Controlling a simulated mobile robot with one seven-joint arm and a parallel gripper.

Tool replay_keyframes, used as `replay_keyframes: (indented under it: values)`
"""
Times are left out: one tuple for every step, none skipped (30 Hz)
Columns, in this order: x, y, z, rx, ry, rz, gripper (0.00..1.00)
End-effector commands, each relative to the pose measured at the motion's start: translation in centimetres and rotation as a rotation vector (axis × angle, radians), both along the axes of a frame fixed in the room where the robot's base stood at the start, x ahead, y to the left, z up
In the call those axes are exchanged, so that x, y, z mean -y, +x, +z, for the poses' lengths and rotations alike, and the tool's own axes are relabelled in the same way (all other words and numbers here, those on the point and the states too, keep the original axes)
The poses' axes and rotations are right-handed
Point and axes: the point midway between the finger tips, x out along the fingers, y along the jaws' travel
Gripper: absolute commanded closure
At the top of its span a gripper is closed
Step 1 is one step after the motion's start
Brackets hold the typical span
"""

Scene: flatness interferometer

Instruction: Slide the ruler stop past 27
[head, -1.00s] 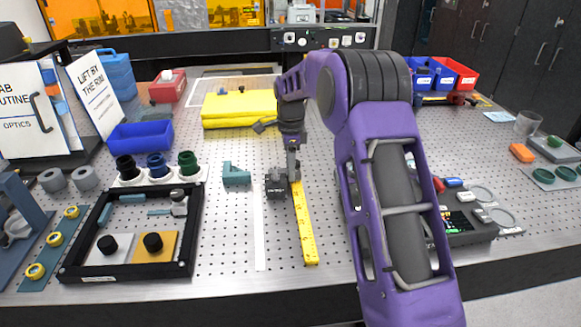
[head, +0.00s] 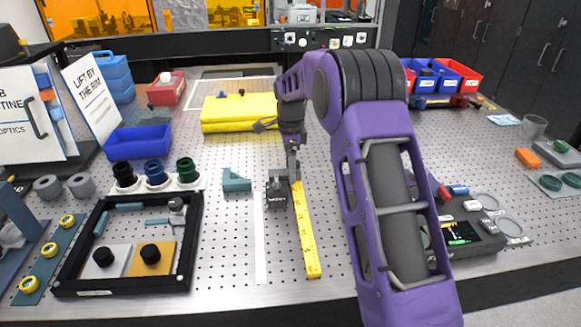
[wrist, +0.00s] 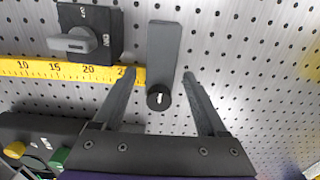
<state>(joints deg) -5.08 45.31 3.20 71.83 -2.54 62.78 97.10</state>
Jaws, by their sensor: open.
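The yellow ruler (head: 307,235) lies on the perforated bench, running away from me. In the wrist view the ruler (wrist: 50,69) crosses the left half, its marks readable from about 10 to 20. A grey bar with a black round knob, apparently the ruler stop (wrist: 164,50), crosses the ruler's right end, somewhat beyond 20; the exact reading is hidden. My gripper (wrist: 160,76) is open, one finger on each side of the bar, with visible gaps. In the head view my gripper (head: 293,174) is at the ruler's far end, and the stop is not distinguishable.
A dark block with a grey lever (wrist: 88,38) stands against the ruler, left of my fingers; it also shows in the head view (head: 278,195). A white strip (head: 261,240) and a teal bracket (head: 236,181) lie left. Bench right of the bar is mostly clear.

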Motion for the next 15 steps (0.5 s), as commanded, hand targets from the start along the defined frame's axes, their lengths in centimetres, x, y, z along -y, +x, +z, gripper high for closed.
replay_keyframes:
  values:
    - [0.0,0.0,0.0,-0.001,0.0,0.0,0.25]
    - [0.0,0.0,0.0,-0.001,0.0,0.0,0.25]
    - [0.0,0.0,-0.1,-0.001,0.0,0.0,0.25]
    - [0.0,0.0,-0.1,-0.001,0.0,0.0,0.25]
    - [0.0,0.0,-0.1,-0.002,0.0,0.0,0.25]
    - [0.0,0.0,-0.1,-0.002,0.0,0.0,0.25]
    - [0.0,0.0,-0.1,-0.002,0.0,0.0,0.25]
    - [0.0,0.0,0.0,-0.002,0.0,0.0,0.25]
    - [0.0,0.0,0.2,-0.001,0.0,0.0,0.25]
    - [0.0,0.0,0.3,-0.001,-0.001,0.0,0.25]
    - [0.0,0.0,0.6,-0.001,-0.001,0.0,0.25]
    - [0.0,0.0,1.1,-0.001,-0.001,0.0,0.25]
    - [0.0,0.0,1.5,0.001,-0.001,0.0,0.25]
    - [0.0,0.0,2.1,0.002,-0.001,0.0,0.25]
    - [0.0,0.0,2.9,0.003,-0.001,0.001,0.25]
